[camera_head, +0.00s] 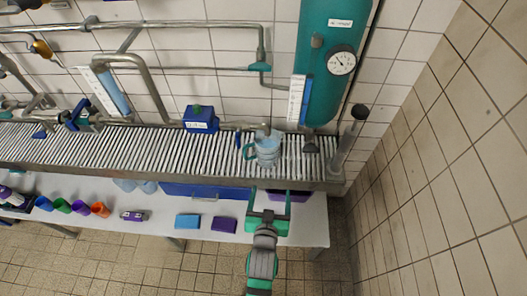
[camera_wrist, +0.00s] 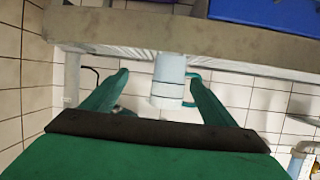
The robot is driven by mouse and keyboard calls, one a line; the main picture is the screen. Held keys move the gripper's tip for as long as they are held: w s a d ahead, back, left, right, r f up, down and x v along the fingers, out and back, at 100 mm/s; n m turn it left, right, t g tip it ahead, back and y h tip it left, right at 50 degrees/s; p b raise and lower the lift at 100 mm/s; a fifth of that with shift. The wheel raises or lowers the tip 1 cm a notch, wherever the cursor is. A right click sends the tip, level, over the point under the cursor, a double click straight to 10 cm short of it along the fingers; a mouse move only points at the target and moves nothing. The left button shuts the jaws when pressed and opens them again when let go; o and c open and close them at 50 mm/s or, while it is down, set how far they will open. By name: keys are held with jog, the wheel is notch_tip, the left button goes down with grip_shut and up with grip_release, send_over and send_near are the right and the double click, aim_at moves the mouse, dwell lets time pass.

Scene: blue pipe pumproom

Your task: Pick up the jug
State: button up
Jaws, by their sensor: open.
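The jug (camera_head: 267,149) is pale blue with a teal handle on its left side in the head view. It stands on the grey roller conveyor (camera_head: 110,146), near its right end. My green gripper (camera_head: 270,195) is open and empty in front of the conveyor's front rail, apart from the jug. The wrist view looks upside down; there the jug (camera_wrist: 168,80) shows beyond and between the two open fingers (camera_wrist: 158,80), with its handle to the right. The jug's base is partly hidden by the conveyor edge in the wrist view.
A white table (camera_head: 160,228) below holds cups and small boxes. Pipes run along the tiled wall.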

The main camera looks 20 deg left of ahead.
send_near(267, 145)
jog(key=shift+n+g, duration=0.3)
jog(key=shift+n, duration=0.1)
jog(key=x, duration=0.5)
jog(key=shift+w+d+r, duration=0.1)
jog(key=shift+d+r, duration=0.05)
jog(key=shift+y, duration=0.3)
jog(key=shift+c, duration=0.5)
jog(key=shift+r, duration=0.1)
jog(key=c, duration=1.4)
